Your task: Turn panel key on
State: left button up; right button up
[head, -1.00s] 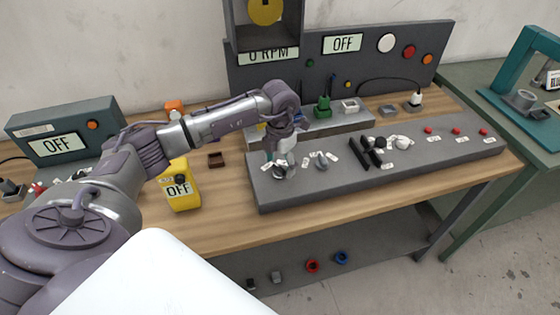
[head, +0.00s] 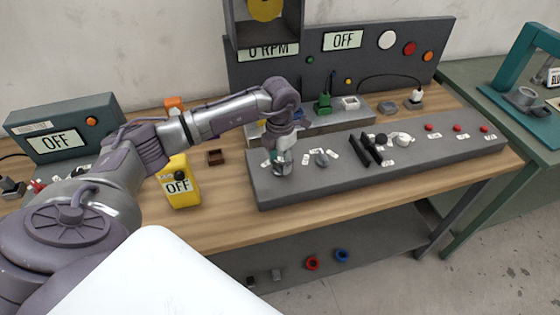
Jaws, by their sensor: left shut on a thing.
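The grey control panel (head: 345,181) lies on the wooden bench. My left gripper (head: 281,170) is over the left end of the panel, pointing down, shut on a small control there. I take this control to be the panel key, but the fingers hide most of it. White labels (head: 308,159) stand around the gripper, too small to read. A grey knob (head: 321,159) sits just right of the gripper, apart from it. The upright back panel has a display (head: 342,41) reading OFF. My right gripper is not in view.
Black levers (head: 366,150), a white knob (head: 403,139) and red buttons (head: 457,128) are further right on the control panel. A yellow meter (head: 182,194) reading OFF stands left of it, below my left arm. Bare bench top (head: 225,210) lies between them.

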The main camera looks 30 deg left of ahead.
pick_arm(q)
jog(key=m+b, duration=0.2)
jog(key=shift+f+m+b, duration=0.2)
jog(key=shift+m+b, duration=0.2)
jog(key=m+b, duration=0.2)
jog(key=shift+m, duration=0.4)
jog(key=m+b, duration=0.2)
jog(key=m, duration=0.1)
jog(key=shift+r, duration=0.1)
jog(key=shift+s+d+r+m+b, duration=0.1)
jog(key=shift+r+m+b, duration=0.05)
jog(key=shift+m+b, duration=1)
jog(key=shift+m, duration=0.25)
jog(key=o, duration=1.2)
jog(key=shift+c, duration=0.2)
